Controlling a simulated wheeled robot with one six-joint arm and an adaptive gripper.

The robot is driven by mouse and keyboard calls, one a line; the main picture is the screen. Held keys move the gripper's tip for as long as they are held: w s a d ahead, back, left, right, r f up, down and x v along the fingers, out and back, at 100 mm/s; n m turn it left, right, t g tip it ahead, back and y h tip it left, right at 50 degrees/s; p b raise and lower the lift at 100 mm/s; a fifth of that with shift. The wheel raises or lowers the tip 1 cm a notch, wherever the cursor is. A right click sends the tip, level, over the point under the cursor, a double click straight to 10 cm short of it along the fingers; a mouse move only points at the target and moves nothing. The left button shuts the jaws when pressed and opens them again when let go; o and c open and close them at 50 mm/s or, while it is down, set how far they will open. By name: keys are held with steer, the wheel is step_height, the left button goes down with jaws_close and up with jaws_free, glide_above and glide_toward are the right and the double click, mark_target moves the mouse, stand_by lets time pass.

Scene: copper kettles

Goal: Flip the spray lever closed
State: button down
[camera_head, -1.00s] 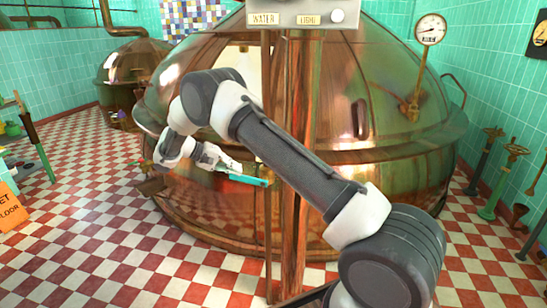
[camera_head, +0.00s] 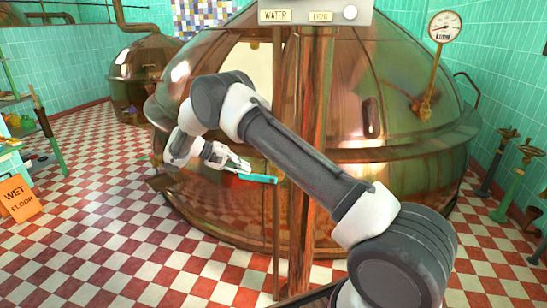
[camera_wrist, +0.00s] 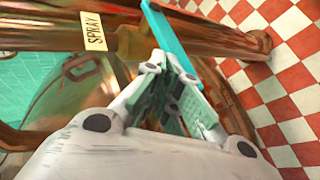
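The spray lever (camera_head: 258,178) is a flat teal bar in front of the big copper kettle, lying nearly level in the head view. In the wrist view the teal lever (camera_wrist: 167,38) runs from the top edge down to my fingertips, beside a "SPRAY" label (camera_wrist: 93,31) on a copper pipe. My gripper (camera_head: 240,165) is at the lever's left part in the head view. In the wrist view my gripper (camera_wrist: 175,65) has its green-padded fingers close together at the lever's near end. Whether they touch or grip it is unclear. The lever's pivot is hidden.
The big copper kettle (camera_head: 390,95) fills the middle, with a vertical copper post (camera_head: 312,130) in front of it. A gauge (camera_head: 444,27) and floor valves (camera_head: 510,175) stand at right. An orange wet-floor sign (camera_head: 18,198) stands at left. The checkered floor (camera_head: 120,225) at left is open.

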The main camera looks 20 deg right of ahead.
steer(key=r, duration=0.4)
steer(key=shift+a+r, duration=0.15)
steer(key=shift+a, duration=0.05)
steer(key=v, duration=0.9)
steer(key=shift+w+a+f, duration=0.2)
steer(key=shift+a+f, duration=0.05)
steer(key=shift+a, duration=0.1)
